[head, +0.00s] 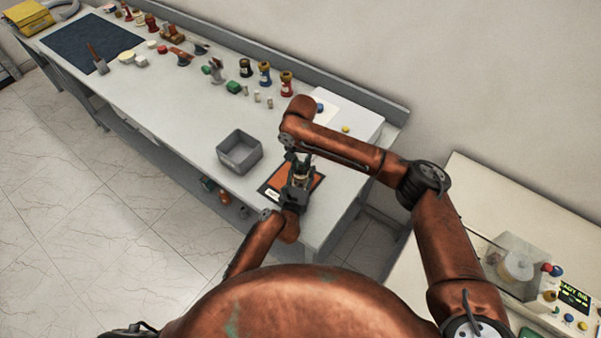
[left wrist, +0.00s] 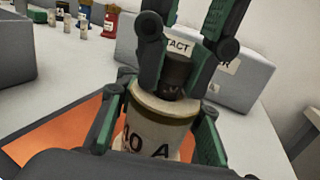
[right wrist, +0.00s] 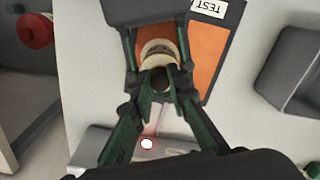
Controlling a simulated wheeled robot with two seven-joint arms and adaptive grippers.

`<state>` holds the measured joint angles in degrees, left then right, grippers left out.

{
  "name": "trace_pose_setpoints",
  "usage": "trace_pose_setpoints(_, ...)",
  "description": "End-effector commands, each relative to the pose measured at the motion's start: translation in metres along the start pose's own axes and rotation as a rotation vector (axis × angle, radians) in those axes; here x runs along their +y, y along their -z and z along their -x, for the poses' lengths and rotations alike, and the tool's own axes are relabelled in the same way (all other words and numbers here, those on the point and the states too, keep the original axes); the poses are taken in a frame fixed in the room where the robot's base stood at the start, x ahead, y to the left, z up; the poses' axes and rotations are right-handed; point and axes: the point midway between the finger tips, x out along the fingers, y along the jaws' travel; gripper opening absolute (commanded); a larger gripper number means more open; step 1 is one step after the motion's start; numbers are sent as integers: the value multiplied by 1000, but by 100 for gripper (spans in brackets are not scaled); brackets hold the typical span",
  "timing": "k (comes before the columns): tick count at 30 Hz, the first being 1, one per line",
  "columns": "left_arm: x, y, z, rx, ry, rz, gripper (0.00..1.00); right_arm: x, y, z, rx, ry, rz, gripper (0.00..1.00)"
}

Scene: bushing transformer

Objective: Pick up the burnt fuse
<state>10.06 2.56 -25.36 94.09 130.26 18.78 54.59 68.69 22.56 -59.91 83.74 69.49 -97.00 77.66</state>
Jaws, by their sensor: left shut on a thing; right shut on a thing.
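A cream cylinder (left wrist: 160,110) marked "10 A", with a brass-coloured band and a dark upper part (left wrist: 179,75), stands upright between my grippers over an orange, black-bordered test mat (head: 274,188). My left gripper (head: 297,186) is shut around its cream body from the near side. My right gripper (head: 300,163) comes from above and is shut on the dark upper part, also seen in the right wrist view (right wrist: 158,80). The cylinder's base is hidden by my left gripper, so I cannot tell whether it touches the mat. Burn marks are not visible.
A grey open bin (head: 239,153) stands left of the mat. Several coloured fuse-like parts (head: 265,73) line the bench's back. Another machine (head: 518,262) is at right.

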Motion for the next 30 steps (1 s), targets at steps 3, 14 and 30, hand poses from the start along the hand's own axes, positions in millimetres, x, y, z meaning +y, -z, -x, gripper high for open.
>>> trace_pose_setpoints(3, 0, 0, 0, 1, 0, 0, 0, 0, 0, 0, 0, 0, 0, 0)
trace_pose_setpoints(14, 0, 0, 0, 1, -1, 0, 0, 0, 1, 32, 3, 2, 0, 0)
trace_pose_setpoints(30, 0, 0, 0, 1, -1, -1, 0, 0, 0, 100, 1, 0, 0, 0)
